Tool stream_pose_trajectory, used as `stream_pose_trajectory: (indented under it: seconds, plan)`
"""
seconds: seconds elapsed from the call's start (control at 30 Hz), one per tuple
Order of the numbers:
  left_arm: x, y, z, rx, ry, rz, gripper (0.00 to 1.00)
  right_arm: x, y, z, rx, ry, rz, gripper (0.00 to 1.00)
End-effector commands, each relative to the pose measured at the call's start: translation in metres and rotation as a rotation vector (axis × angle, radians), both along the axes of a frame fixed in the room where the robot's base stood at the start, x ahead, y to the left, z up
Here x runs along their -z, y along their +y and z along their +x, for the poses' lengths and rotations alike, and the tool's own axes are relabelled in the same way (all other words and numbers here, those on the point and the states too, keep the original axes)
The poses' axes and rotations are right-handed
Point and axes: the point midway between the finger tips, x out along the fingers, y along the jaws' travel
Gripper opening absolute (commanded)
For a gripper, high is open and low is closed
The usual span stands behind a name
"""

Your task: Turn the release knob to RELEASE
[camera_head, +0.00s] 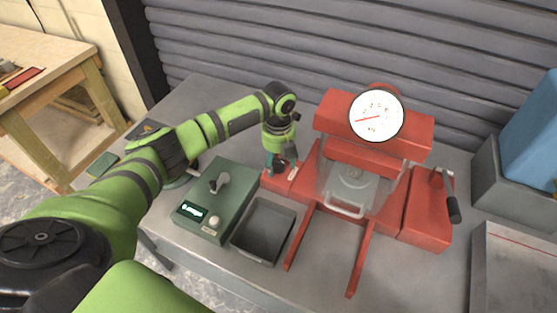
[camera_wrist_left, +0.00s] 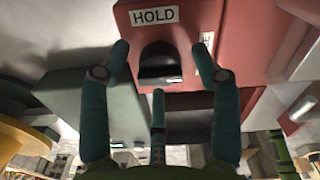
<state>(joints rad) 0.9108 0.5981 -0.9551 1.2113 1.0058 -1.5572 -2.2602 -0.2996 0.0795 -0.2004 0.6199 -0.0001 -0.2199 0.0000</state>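The release knob (camera_wrist_left: 160,68) is dark and rounded and sits on a red block, which shows as the small red block (camera_head: 281,185) beside the press in the head view. A white HOLD label (camera_wrist_left: 154,16) is above the knob in the wrist view. A second label (camera_wrist_left: 206,40) is mostly hidden behind a finger; one letter shows. My left gripper (camera_head: 280,164) is at this block. Its teal fingers (camera_wrist_left: 161,58) stand apart on either side of the knob, with a third below; contact cannot be told. In the head view the gripper hides the knob. My right gripper is out of view.
The red press (camera_head: 418,131) with a round gauge (camera_head: 376,115) and clear guard stands right of the gripper. A green control box (camera_head: 235,190) and an empty grey tray (camera_head: 282,214) are in front. Grey bench (camera_head: 330,285) is bare at the front.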

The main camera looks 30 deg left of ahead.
Motion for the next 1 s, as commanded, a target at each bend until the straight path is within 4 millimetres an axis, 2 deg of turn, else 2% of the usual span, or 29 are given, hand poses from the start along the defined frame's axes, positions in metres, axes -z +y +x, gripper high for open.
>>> stream_pose_trajectory:
  seconds: [0.2,0.33,0.73,0.9,1.0]
  plan:
    - [-0.001,0.000,0.000,-0.001,-0.001,0.000,0.64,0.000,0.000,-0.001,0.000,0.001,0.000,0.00]
    - [-0.012,0.000,0.001,-0.002,-0.004,-0.001,0.64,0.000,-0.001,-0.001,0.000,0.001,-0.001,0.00]
    - [-0.091,0.000,0.001,0.000,-0.004,0.000,0.64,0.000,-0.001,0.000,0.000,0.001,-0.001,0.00]
    - [-0.113,0.000,0.001,-0.001,-0.003,-0.001,0.64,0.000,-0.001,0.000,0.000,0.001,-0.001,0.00]
    - [-0.119,0.000,0.000,-0.001,-0.001,0.000,0.64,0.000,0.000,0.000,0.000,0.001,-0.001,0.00]
